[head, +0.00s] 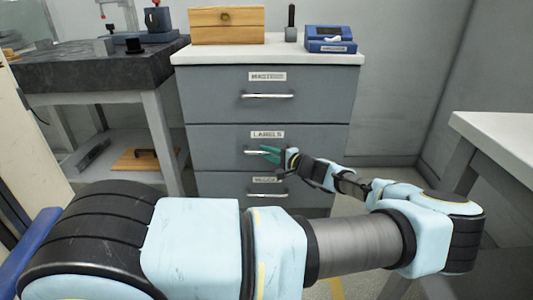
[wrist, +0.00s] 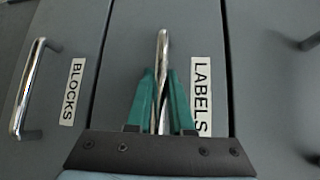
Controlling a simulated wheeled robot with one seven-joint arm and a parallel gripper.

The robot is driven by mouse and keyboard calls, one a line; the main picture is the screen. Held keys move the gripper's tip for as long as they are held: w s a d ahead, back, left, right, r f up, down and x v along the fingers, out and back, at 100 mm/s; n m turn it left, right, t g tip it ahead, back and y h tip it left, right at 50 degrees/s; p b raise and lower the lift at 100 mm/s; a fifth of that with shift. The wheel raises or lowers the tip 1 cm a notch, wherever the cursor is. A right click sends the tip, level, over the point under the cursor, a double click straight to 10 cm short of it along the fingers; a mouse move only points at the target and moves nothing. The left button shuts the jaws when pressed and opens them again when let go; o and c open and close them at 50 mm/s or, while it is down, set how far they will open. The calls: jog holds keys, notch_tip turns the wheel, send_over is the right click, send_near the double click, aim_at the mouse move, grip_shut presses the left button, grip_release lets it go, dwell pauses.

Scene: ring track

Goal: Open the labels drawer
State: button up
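The labels drawer (head: 220,139) is the middle one of the grey cabinet, with a white LABELS tag. Its front looks flush with the drawers above and below. Its silver bar handle (wrist: 162,50) runs up the middle of the wrist view, left of the LABELS tag (wrist: 201,95). My gripper (head: 269,153) has its green fingers on either side of the handle. In the wrist view the fingers (wrist: 161,80) are close together and appear shut on the bar. The right part of the handle is hidden by my gripper in the head view.
The top drawer (head: 330,90) and the BLOCKS drawer (wrist: 45,100) are shut. A wooden box (head: 227,25) and a blue device (head: 330,40) stand on the cabinet. A dark-topped table (head: 90,70) is at left; a white table (head: 505,135) is close at right.

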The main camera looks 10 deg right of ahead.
grip_shut()
dwell(1.1)
jog(key=shift+s, duration=0.15)
